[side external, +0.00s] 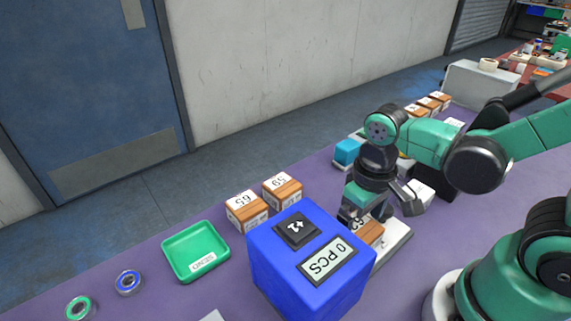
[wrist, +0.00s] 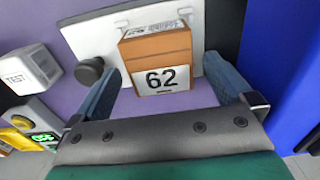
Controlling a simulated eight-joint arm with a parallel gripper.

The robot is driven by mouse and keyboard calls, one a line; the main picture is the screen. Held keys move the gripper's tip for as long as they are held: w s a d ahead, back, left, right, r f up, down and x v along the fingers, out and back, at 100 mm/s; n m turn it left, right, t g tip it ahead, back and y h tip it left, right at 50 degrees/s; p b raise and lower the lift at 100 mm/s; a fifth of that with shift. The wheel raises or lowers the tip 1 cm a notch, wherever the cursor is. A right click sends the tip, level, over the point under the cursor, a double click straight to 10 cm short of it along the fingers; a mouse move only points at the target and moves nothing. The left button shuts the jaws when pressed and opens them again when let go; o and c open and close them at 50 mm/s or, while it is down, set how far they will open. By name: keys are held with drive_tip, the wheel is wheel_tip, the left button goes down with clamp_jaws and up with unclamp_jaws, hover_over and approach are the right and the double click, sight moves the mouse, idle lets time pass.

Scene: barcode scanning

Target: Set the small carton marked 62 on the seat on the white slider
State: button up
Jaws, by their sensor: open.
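The small orange-brown carton marked 62 (wrist: 158,47) rests on the white slider (wrist: 96,38) in the wrist view, its white number label facing my gripper. In the side view the carton (side external: 369,233) is partly hidden behind the blue counter box and under my gripper; the white slider (side external: 396,240) shows beside it. My gripper (wrist: 163,68) is open, with one finger on each side of the carton and a visible gap on both sides. In the side view my gripper (side external: 362,212) is low over the slider. The seat under the carton is hidden.
The blue counter box (side external: 305,262) reading 0 PCS stands close beside the slider. A black knob (wrist: 90,69) and a white TEST box (wrist: 30,68) are on the other side. Cartons 65 (side external: 246,212) and 59 (side external: 282,190) and a green tray (side external: 195,251) stand left.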

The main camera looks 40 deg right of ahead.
sight(360, 227)
wheel_tip(360, 227, up, 10)
drive_tip(key=w+d+f+t, duration=0.1)
drive_tip(key=w+d+t, duration=0.1)
drive_tip(key=w+t, duration=0.3)
drive_tip(key=shift+w+d+f+t, duration=0.25)
drive_tip(key=shift+w+f+t, duration=0.1)
drive_tip(key=shift+t, duration=0.75)
